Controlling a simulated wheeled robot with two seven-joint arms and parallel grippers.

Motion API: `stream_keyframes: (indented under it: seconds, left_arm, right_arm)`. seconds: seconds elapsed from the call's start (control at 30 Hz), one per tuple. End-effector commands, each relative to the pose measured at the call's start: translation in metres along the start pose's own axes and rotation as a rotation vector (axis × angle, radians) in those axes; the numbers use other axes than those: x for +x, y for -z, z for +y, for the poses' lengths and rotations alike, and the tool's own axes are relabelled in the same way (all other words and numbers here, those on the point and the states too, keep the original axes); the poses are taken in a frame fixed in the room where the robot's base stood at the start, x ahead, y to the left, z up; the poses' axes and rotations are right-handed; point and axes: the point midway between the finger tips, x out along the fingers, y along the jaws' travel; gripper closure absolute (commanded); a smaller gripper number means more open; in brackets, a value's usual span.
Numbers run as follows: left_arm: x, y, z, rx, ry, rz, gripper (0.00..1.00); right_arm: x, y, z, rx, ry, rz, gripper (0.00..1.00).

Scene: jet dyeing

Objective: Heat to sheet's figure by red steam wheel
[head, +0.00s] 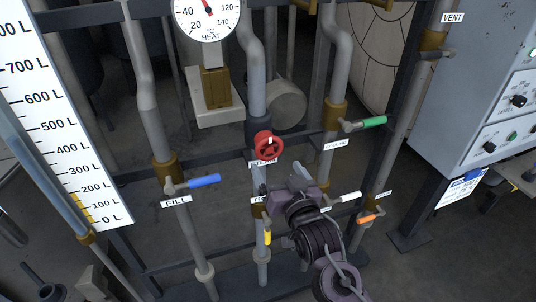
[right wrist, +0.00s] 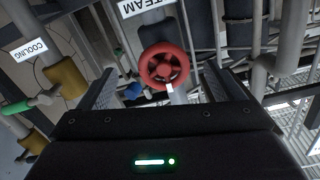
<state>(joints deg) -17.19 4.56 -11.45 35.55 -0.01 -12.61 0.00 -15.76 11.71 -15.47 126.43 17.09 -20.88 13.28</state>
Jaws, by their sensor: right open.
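The red steam wheel (head: 268,146) is on a vertical pipe in the middle of the rack, with a white mark on its rim. In the right wrist view the red wheel (right wrist: 164,66) lies ahead, between the two fingers, under the STEAM label (right wrist: 141,6). My right gripper (head: 284,187) is just below the wheel in the head view, open and empty; I see no contact. The HEAT gauge (head: 208,18) is cut off by the top edge; its red needle points up. A small blue-and-white sheet (head: 461,188) hangs under the control box, its print unreadable. My left gripper is not in view.
Levers stand close around: blue FILL (head: 204,181), green COOLING (head: 373,122), yellow (head: 267,237), white (head: 350,197) and orange (head: 369,218). A litre scale (head: 60,120) is at left. A grey control box (head: 480,90) is at right.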

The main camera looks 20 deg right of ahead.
Motion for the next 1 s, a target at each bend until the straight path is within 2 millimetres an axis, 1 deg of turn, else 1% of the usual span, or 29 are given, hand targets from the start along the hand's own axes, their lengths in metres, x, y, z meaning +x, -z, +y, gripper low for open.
stream_keyframes:
  seconds: [0.03,0.1,0.17,0.5,0.6,0.73,0.97,1.0]
  left_arm:
    - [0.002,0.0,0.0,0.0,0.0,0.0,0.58]
    - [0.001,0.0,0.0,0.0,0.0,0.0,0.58]
    - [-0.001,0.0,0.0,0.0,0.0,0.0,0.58]
    - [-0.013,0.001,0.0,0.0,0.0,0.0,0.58]
    - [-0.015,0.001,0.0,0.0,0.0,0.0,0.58]
    - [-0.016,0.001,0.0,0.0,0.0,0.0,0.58]
    - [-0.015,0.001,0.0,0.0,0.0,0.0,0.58]
    - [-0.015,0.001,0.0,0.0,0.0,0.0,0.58]
  right_arm:
    - [-0.002,0.009,-0.002,0.009,0.005,0.019,0.13]
    - [-0.001,0.016,-0.004,0.014,0.007,0.03,0.13]
    - [0.003,0.018,-0.004,0.015,0.007,0.033,0.13]
    - [0.056,0.02,-0.004,0.014,0.007,0.032,0.13]
    - [0.067,0.02,-0.004,0.014,0.007,0.031,0.13]
    - [0.073,0.019,-0.004,0.014,0.008,0.03,0.13]
    - [0.074,0.018,-0.004,0.014,0.008,0.03,0.13]
    - [0.074,0.018,-0.004,0.014,0.008,0.03,0.15]
